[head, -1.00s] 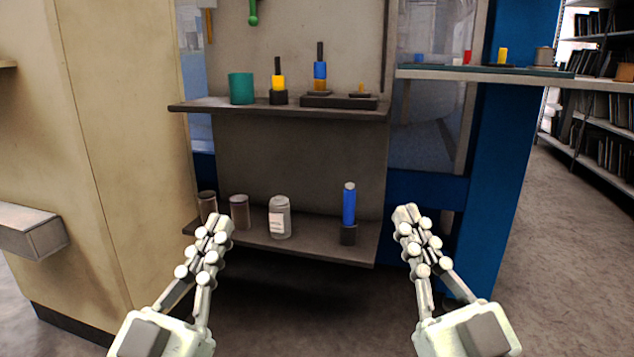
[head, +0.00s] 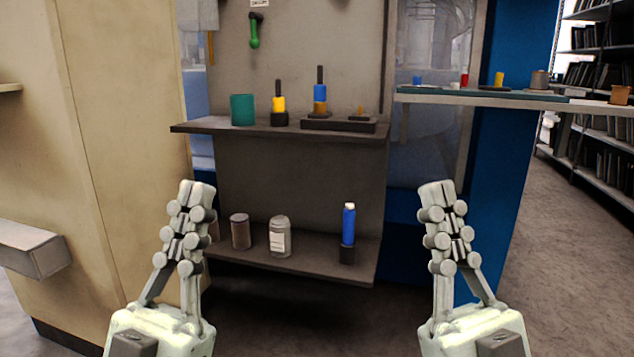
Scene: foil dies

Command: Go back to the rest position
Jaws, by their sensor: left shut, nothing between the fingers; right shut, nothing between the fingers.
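My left gripper (head: 198,187) is at the left in the head view, pointing up, its fingers shut and empty. It stands in front of the left end of the lower shelf and hides part of it. My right gripper (head: 436,187) is at the right in the head view, also pointing up, shut and empty. It stands in front of the blue panel, right of the lower shelf. Neither gripper visibly holds anything.
The lower shelf (head: 330,268) bears jars and a blue-handled die (head: 348,224). A side shelf (head: 480,100) is at right, a beige cabinet (head: 105,150) at left. Floor (head: 560,240) is clear at right.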

